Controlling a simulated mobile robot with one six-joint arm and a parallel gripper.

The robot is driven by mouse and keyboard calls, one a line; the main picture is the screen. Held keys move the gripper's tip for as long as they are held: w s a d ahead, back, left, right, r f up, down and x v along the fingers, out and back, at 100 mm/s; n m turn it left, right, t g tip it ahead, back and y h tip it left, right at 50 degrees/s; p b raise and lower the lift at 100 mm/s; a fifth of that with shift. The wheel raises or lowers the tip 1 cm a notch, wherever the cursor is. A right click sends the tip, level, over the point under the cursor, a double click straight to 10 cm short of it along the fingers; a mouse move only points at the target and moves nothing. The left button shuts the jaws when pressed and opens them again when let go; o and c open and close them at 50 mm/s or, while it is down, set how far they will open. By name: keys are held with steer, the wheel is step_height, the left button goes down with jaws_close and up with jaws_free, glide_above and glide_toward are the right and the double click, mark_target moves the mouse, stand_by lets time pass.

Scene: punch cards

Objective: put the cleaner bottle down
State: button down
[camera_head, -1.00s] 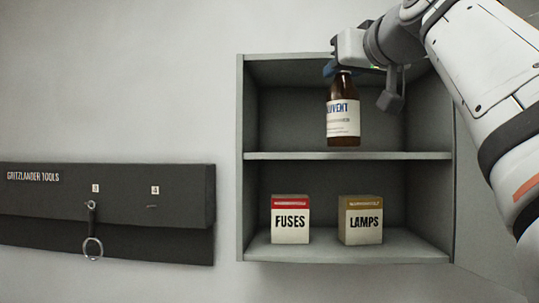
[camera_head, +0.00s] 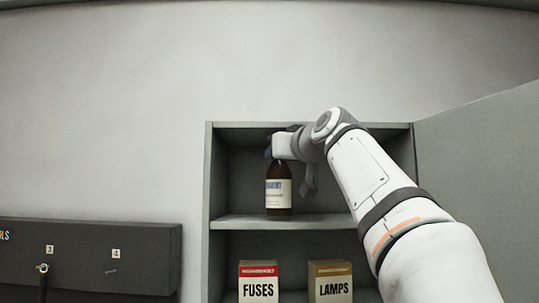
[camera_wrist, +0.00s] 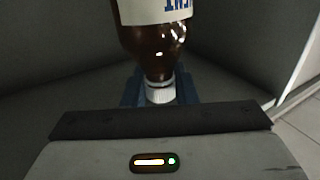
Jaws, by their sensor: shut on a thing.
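The cleaner bottle is a brown bottle (camera_head: 279,203) with a white label marked in blue lettering. It is upright in the upper compartment of the grey wall cabinet (camera_head: 209,190), left of its middle. Its base is at the level of the middle shelf (camera_head: 330,222); I cannot tell whether it touches. My gripper (camera_head: 274,151) is shut on the bottle's neck from above. In the wrist view, the bottle (camera_wrist: 155,45) shows its white cap between the blue fingers of my gripper (camera_wrist: 160,92). Its base is out of that view.
A red-topped FUSES box (camera_head: 259,286) and a brown-topped LAMPS box (camera_head: 331,287) stand in the lower compartment. The cabinet door (camera_head: 485,140) is open at the right. A dark tool panel (camera_head: 110,250) hangs at the left. The middle shelf is clear right of the bottle.

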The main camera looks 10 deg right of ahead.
steer(key=x, duration=0.2)
steer(key=p+x, duration=0.1)
steer(key=x, duration=0.1)
steer(key=shift+w+f+p, duration=0.1)
steer(key=shift+f+p, duration=0.2)
steer(key=shift+f, duration=0.1)
steer(key=c, duration=1.6)
jaws_free()
steer(key=shift+w+f, duration=0.1)
steer(key=o, duration=0.5)
steer(key=shift+c, duration=0.2)
